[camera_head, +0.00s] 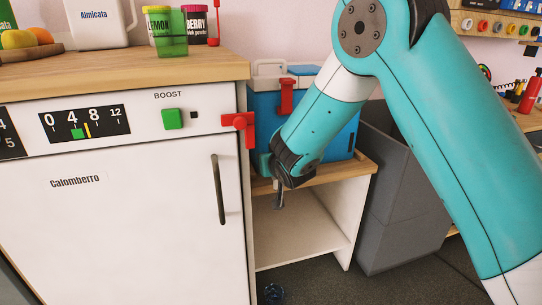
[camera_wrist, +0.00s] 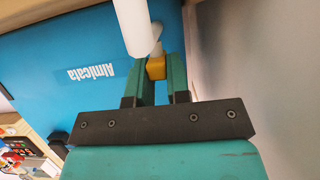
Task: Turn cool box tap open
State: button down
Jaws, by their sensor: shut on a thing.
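The blue cool box (camera_head: 340,138) stands on a low wooden-topped shelf, partly hidden behind my arm. In the wrist view, its blue face (camera_wrist: 45,62) carries an upside-down Almicata label. A white tap (camera_wrist: 134,30) sticks out from that face, with a small yellow-orange lever (camera_wrist: 156,68) beside it. My gripper (camera_wrist: 158,72) is shut on the lever, with one teal finger on each side. In the head view my gripper (camera_head: 279,198) is low in front of the box, and the tap is hidden.
A grey bin (camera_head: 405,205) is close to the right. The shelf space (camera_head: 300,235) below my gripper is open.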

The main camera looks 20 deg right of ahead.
jog(key=c, duration=1.1)
grip_release()
jog(key=shift+d+b+v, duration=0.2)
jog(key=shift+b+v, duration=0.15)
jog(key=shift+v, duration=8.35)
jog(key=shift+f, duration=0.1)
